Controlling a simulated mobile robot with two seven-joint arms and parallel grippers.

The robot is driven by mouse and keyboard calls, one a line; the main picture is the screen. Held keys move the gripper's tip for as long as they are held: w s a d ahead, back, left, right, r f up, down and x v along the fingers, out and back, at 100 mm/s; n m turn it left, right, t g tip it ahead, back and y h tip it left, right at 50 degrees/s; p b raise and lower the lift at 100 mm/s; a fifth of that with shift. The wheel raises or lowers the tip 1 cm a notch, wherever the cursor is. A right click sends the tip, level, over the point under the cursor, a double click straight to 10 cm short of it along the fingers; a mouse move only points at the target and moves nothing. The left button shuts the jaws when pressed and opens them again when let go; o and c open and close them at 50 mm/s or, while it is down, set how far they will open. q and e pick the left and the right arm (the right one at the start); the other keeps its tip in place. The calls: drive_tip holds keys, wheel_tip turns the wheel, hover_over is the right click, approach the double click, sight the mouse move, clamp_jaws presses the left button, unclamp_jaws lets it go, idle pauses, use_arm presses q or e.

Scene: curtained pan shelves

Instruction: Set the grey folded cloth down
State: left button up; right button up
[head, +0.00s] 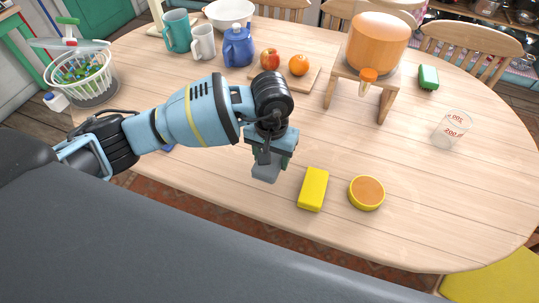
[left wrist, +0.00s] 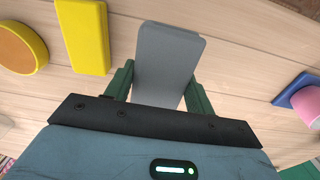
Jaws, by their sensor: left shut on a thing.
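The grey folded cloth (head: 265,173) is a small flat grey block between the fingers of my left gripper (head: 273,152), close to the table's front edge. In the left wrist view the cloth (left wrist: 167,62) sticks out beyond the two green fingers of the gripper (left wrist: 158,88), which are shut on it. The cloth is low over the wooden table (head: 225,175); I cannot tell whether it touches the surface. My right gripper is not in view.
A yellow block (head: 313,189) lies just right of the cloth, with a round yellow-rimmed orange thing (head: 367,192) beyond it. A dispenser on a wooden stand (head: 377,45), fruit on a board (head: 285,77) and a blue pot (head: 238,46) stand farther back. The right front table is clear.

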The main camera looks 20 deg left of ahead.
use_arm(q)
drive_tip(key=shift+d, duration=0.15)
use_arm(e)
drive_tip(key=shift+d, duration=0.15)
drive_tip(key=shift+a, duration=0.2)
